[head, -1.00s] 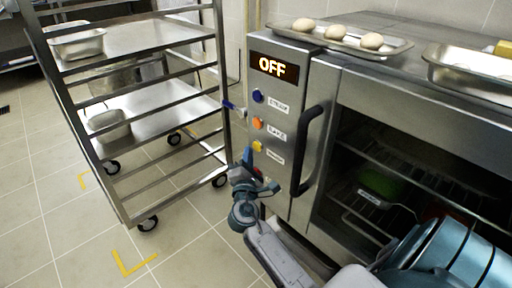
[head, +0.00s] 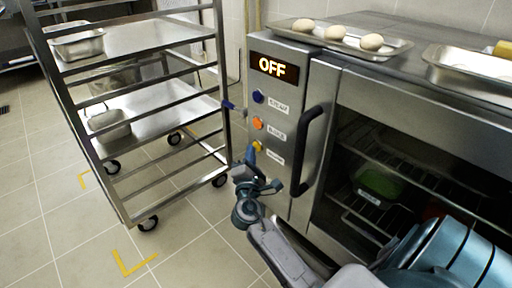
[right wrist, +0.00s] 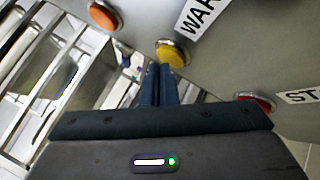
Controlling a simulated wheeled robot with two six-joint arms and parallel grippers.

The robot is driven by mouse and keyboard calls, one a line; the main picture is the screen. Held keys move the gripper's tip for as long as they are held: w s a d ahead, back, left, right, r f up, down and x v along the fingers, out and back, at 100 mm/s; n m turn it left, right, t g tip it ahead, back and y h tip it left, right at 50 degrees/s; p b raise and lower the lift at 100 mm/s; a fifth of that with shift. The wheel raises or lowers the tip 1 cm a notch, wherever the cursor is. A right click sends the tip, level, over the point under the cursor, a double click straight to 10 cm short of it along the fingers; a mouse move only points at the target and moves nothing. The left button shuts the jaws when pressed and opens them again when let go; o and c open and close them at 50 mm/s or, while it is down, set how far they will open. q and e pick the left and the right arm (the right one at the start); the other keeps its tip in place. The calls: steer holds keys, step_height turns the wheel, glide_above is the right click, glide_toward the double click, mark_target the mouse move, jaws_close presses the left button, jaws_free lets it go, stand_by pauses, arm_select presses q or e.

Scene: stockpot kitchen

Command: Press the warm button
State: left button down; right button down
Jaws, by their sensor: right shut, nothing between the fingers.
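The oven's control panel has a column of buttons under a lit display reading OFF (head: 271,67). The yellow button (head: 257,146) is the warm one; in the right wrist view its label (right wrist: 199,14) begins "WAR". My right gripper (head: 249,155) is shut and empty, its tips at the yellow button. In the right wrist view the yellow button (right wrist: 172,52) shows just beyond the closed blue fingers (right wrist: 159,72), which hide its lower edge. I cannot tell whether they touch it. My left gripper is not in view.
An orange button (head: 257,123) and a blue button (head: 257,97) sit above. A red button (right wrist: 258,101) shows in the right wrist view. The black door handle (head: 307,150) is close on the right. A steel rack trolley (head: 140,120) stands left, with floor between.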

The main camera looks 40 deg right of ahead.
steer(key=shift+d, duration=0.3)
steer(key=shift+a, duration=0.15)
stand_by(0.5)
steer(key=shift+a, duration=0.65)
steer(key=a, duration=0.3)
steer(key=a+b, duration=0.1)
steer(key=a, duration=0.1)
steer(key=shift+s, duration=0.25)
stand_by(0.3)
stand_by(0.4)
